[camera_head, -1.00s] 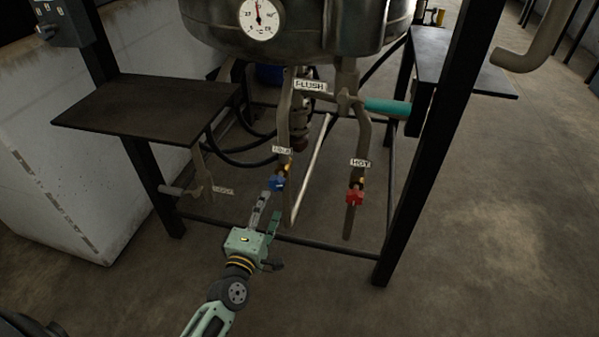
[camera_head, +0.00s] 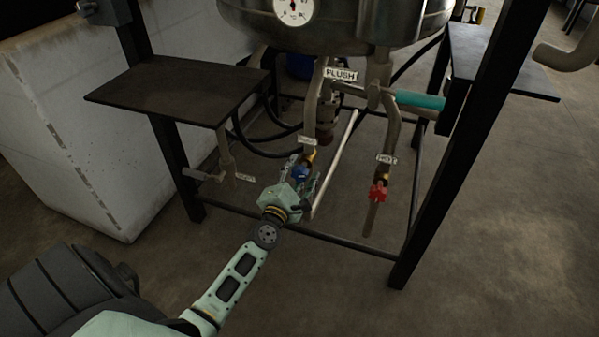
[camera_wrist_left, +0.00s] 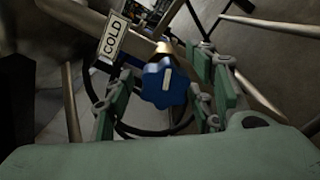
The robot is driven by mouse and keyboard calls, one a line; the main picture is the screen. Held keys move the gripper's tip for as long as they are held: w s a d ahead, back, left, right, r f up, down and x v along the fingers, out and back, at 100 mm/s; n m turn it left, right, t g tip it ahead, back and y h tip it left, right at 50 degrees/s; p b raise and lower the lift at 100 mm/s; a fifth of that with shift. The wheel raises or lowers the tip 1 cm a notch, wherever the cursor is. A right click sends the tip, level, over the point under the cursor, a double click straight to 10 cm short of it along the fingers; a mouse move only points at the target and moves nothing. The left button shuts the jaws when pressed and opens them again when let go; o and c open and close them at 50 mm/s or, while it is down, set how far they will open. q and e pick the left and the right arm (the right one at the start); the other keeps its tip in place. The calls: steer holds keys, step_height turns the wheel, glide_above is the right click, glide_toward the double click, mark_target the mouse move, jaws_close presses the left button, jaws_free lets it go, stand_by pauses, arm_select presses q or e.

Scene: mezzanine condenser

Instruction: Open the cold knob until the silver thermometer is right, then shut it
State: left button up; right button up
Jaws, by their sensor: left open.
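The blue cold knob (camera_head: 301,172) sits on a pipe under the tank, below a small label. In the left wrist view the blue knob (camera_wrist_left: 164,84) shows beside a "COLD" label (camera_wrist_left: 112,37), with a white mark on its face. My left gripper (camera_head: 302,180) is open at the knob, its fingers (camera_wrist_left: 160,100) on either side of it; I cannot tell whether they touch it. The thermometer, a white round dial (camera_head: 293,10) on the tank, is partly cut off by the top edge, and its reading is too small to tell. My right gripper is not in view.
A red hot knob (camera_head: 378,191) hangs on a pipe to the right. A "FLUSH" label (camera_head: 341,75) and a teal handle (camera_head: 420,101) are above. Dark frame posts (camera_head: 450,150) and a side shelf (camera_head: 180,90) flank the pipes.

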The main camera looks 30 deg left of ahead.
arm_select(q)
steer(key=c, duration=1.1)
steer(key=shift+w+a+r, duration=0.1)
steer(key=shift+r, duration=0.05)
